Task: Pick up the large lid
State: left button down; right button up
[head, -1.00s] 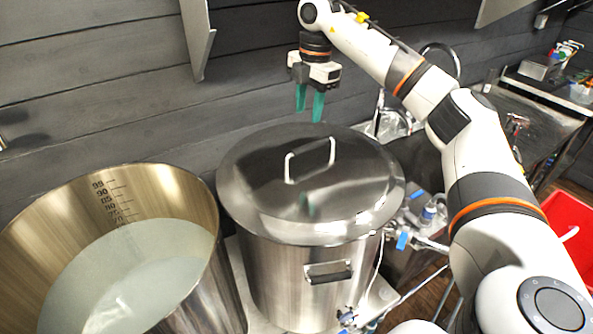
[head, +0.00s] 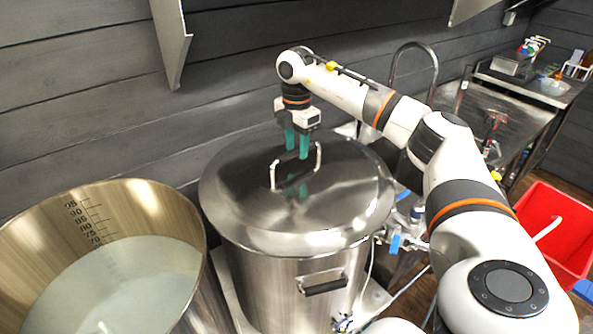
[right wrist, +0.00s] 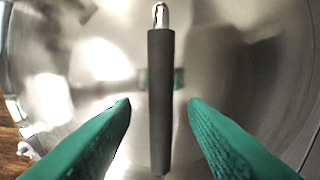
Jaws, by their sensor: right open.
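The large lid (head: 235,190) is a round, shiny steel cover lying on a steel pot (head: 262,275). On its top stands a bracket handle (head: 315,170) with a dark grip bar. My right gripper (head: 297,157), with green fingers, is open and points down at the handle. In the right wrist view the handle's dark bar (right wrist: 161,100) runs upright in the picture between the two open fingers (right wrist: 160,102). The fingers are apart from the bar on both sides. My left gripper is not in view.
An open steel vessel (head: 190,225) with volume marks and pale liquid stands at the left. A red bin (head: 545,215) is on the floor at the right. A steel sink counter (head: 510,110) stands behind. Tubes and fittings hang at the pot's right side.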

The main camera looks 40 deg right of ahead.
aim_at(297, 149)
jog(key=shift+f, duration=1.2)
jog(key=shift+f, duration=0.3)
grip_shut()
jog(key=shift+w+d+r, duration=0.1)
jog(key=shift+w+r, duration=0.05)
